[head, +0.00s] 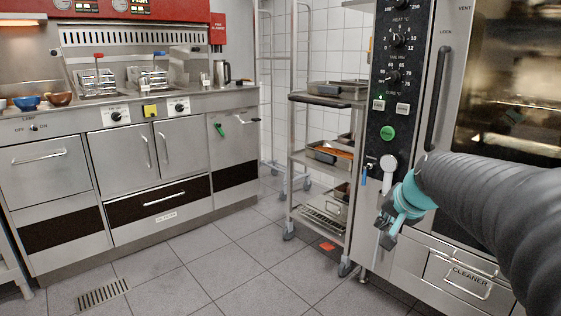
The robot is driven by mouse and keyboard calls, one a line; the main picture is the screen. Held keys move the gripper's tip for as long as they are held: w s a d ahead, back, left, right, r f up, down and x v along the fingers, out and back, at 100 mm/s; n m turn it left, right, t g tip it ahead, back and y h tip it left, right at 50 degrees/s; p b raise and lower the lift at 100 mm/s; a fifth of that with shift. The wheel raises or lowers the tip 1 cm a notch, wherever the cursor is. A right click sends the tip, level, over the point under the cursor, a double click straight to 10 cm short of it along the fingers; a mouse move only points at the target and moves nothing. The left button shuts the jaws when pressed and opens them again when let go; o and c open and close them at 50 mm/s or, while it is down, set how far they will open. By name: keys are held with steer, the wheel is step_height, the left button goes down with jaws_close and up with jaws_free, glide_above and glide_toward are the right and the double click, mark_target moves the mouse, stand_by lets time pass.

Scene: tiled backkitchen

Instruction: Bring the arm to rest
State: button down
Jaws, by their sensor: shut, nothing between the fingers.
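My arm reaches in from the right edge of the head view, in a dark ribbed sleeve. It ends in a teal wrist and my gripper (388,240), which points down and to the left. The gripper is shut and empty. It hangs in front of the lower left part of a tall steel oven (408,262), below the oven's dark control panel (392,95). I cannot tell how far it is from the oven front.
A wheeled rack with trays (327,103) stands left of the oven. A steel fryer counter (150,160) lines the left, with bowls (27,103) and a kettle (222,72) on it. A small red-orange item (327,246) lies low near the rack. The tiled floor (215,255) between is clear.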

steer(key=s+a+f+n, duration=0.2)
steer(key=s, duration=0.6)
steer(key=s+a+f+n+g+p, duration=0.1)
steer(key=s+a+f+n, duration=0.1)
steer(key=s, duration=0.7)
steer(key=s+a+f+n+g+h+p, duration=0.1)
steer(key=s+a+f+n, duration=0.1)
steer(key=s, duration=0.6)
steer(key=shift+s+a, duration=0.35)
steer(key=shift+a, duration=0.35)
